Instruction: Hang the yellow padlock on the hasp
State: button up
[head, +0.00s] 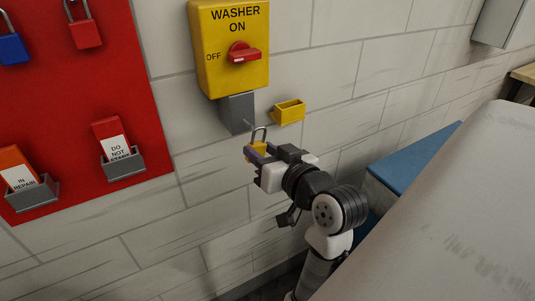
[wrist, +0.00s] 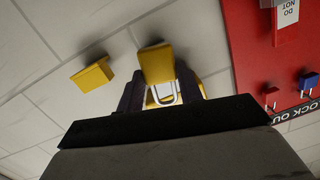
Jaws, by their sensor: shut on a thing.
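The yellow padlock (head: 258,147) is held in my gripper (head: 254,154), upright with its grey shackle on top. In the wrist view the padlock (wrist: 156,64) is between the two dark fingers, and its shackle shows as a pale loop. The grey hasp bracket (head: 237,112) is on the wall under the yellow washer switch box (head: 230,72). The shackle is below and slightly right of the bracket and looks apart from it. I cannot judge the depth gap. The hasp is not clear in the wrist view.
An empty-looking yellow holder (head: 289,113) is on the wall right of the bracket, also in the wrist view (wrist: 92,76). A red lockout board (head: 75,100) with padlocks and tag holders is at left. A blue box (head: 410,163) stands at right.

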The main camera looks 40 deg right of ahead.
jog(key=shift+x, duration=2.3)
jog(key=shift+w+d+f+b, duration=0.35)
jog(key=shift+w+b, duration=0.15)
jog(key=shift+w, duration=0.1)
jog(key=o, duration=1.3)
jog(key=shift+c, duration=0.2)
jog(key=b+v, duration=0.3)
jog(key=v, duration=1.1)
